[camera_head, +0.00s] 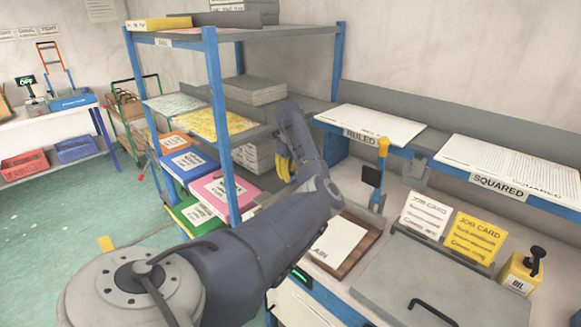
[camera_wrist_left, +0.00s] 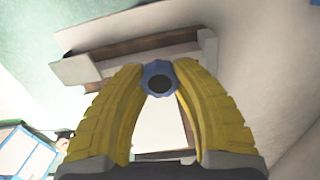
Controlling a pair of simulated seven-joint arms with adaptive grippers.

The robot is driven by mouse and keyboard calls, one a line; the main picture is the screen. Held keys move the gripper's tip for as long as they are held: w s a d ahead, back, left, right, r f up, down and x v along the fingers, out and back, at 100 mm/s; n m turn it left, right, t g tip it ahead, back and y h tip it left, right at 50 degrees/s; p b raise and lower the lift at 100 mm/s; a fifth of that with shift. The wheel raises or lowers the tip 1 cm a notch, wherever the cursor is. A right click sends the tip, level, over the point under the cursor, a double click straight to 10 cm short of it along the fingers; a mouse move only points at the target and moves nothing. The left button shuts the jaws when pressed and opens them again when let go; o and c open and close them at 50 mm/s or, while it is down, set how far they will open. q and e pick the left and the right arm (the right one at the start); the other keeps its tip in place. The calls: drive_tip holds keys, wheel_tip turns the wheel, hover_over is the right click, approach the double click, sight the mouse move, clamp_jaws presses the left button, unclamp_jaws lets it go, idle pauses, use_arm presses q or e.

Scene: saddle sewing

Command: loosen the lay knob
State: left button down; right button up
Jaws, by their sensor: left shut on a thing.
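A blue scalloped knob (camera_wrist_left: 159,79) with a dark round centre shows in the left wrist view. I take it to be the lay knob. The tips of my left gripper (camera_wrist_left: 158,80) touch it from both sides, and its yellow fingers are shut on it. In the head view, my left gripper (camera_head: 284,168) shows only partly, its yellow fingers beside the blue shelf rack, behind my forearm. The knob is hidden there. My right gripper is in neither view.
The blue-framed rack (camera_head: 222,120) with paper stacks stands close to my left arm. At right are the ruled paper stack (camera_head: 375,124), squared paper stack (camera_head: 510,165), job cards (camera_head: 474,238), and yellow oil can (camera_head: 520,274). A brown tray (camera_head: 362,246) lies beside my arm.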

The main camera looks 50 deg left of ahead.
sight(291, 174)
use_arm(q)
drive_tip(key=n, duration=0.3)
drive_tip(key=shift+n, duration=0.4)
drive_tip(key=n, duration=0.8)
drive_tip(key=shift+n, duration=0.5)
drive_tip(key=c, duration=0.9)
unclamp_jaws()
drive_tip(key=shift+o, duration=0.2)
drive_tip(key=shift+r, duration=0.1)
wheel_tip(291, 174, up, 12)
